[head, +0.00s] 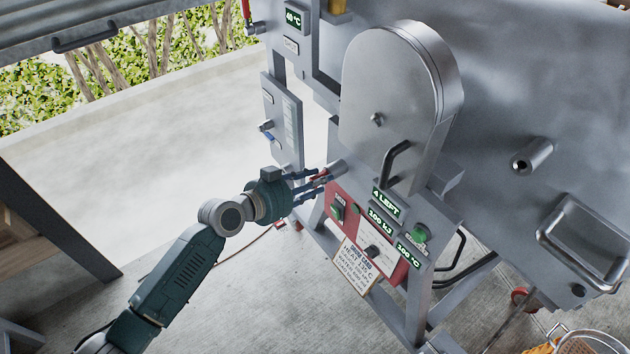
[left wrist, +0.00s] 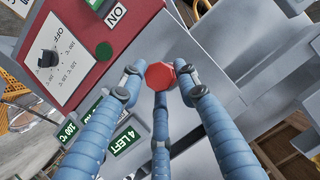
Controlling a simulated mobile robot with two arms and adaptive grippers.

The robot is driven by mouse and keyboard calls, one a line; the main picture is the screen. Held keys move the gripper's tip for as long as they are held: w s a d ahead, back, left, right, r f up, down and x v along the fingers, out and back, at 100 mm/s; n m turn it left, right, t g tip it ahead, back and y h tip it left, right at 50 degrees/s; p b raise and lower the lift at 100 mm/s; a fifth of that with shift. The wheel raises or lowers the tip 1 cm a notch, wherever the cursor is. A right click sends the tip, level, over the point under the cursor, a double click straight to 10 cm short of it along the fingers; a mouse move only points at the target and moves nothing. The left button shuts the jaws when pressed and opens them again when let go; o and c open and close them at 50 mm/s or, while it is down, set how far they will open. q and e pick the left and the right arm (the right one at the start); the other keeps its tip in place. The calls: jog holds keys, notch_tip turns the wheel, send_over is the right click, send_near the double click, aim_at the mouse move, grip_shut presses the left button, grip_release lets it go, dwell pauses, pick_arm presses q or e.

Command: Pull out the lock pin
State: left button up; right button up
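The lock pin shows as a red faceted knob (left wrist: 161,75) at the centre of the left wrist view. In the head view its red part (head: 320,177) shows in front of a short metal sleeve (head: 336,168) on the machine's left side. My left gripper (head: 318,181) has blue fingers, which also surround the knob in the left wrist view (left wrist: 160,82). Two fingertips press in from its sides and the third lies just below it. They appear closed on it. The shaft behind the knob is hidden. My right gripper is not in view.
A red control panel (head: 347,201) with green buttons and displays sits right of the gripper. A rounded metal housing (head: 390,90) with a black handle (head: 390,165) stands above. A grey side panel (head: 284,120) is close behind. Open floor lies left.

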pick_arm(q)
jog(key=o, duration=0.5)
jog(key=shift+a, duration=0.15)
jog(key=shift+w+f, duration=0.1)
grip_shut()
jog(key=shift+s+a, duration=0.35)
jog(key=shift+a, duration=0.3)
jog(key=shift+c, duration=0.8)
grip_release()
grip_shut()
jog(key=shift+a, duration=0.1)
jog(key=shift+s+a+b, duration=0.3)
jog(key=shift+s+a, duration=0.55)
jog(key=shift+a, duration=0.25)
jog(key=shift+s+a+b, duration=0.25)
jog(key=shift+s+a, duration=0.6)
jog(key=shift+a, duration=0.2)
